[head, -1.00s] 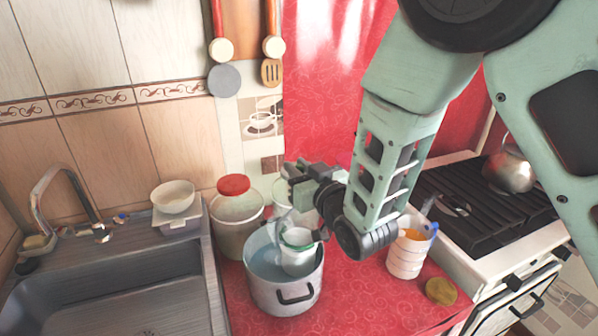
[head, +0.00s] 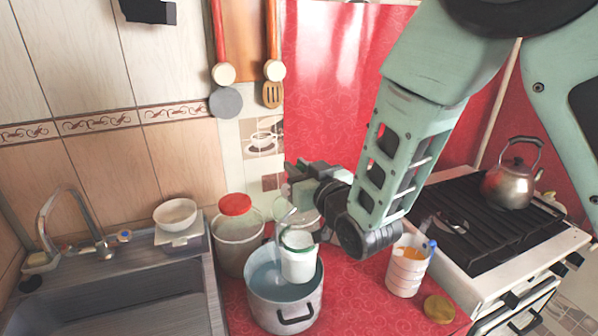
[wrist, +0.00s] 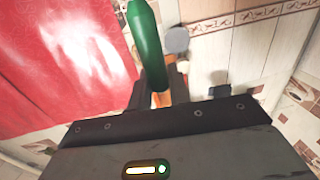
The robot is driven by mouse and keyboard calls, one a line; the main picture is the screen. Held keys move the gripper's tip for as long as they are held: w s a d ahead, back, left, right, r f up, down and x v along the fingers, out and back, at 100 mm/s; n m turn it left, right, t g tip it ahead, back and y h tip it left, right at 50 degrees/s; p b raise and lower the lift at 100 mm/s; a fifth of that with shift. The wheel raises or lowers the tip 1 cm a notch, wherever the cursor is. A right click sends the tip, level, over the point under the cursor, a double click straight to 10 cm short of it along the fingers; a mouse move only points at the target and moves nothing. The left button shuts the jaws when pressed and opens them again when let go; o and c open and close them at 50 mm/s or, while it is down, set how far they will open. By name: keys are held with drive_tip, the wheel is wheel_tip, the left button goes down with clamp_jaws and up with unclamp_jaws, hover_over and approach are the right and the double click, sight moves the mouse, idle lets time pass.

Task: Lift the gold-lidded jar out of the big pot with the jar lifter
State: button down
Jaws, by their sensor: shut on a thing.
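A pale jar (head: 299,264) with a green band around its upper part is over the big pot (head: 288,316) in the head view. Its lower part is within the pot's outline; I cannot tell whether it touches the water. No gold lid shows clearly on it. My gripper (head: 300,183) is above the jar and partly hidden by its own wrist. In the wrist view a green handle (wrist: 148,42), apparently the jar lifter's, is between my fingers, which are shut on it. The lifter's grey metal part (head: 284,216) reaches down toward the jar.
A red-lidded container (head: 237,236) stands behind the pot on the left. A white cup (head: 407,268) with orange bands and a gold disc (head: 438,309) are to the right. The sink (head: 120,300) is left, the stove (head: 480,240) with a kettle (head: 512,183) right.

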drive_tip(key=shift+r+p, duration=1.95)
drive_tip(key=shift+r, duration=1.9)
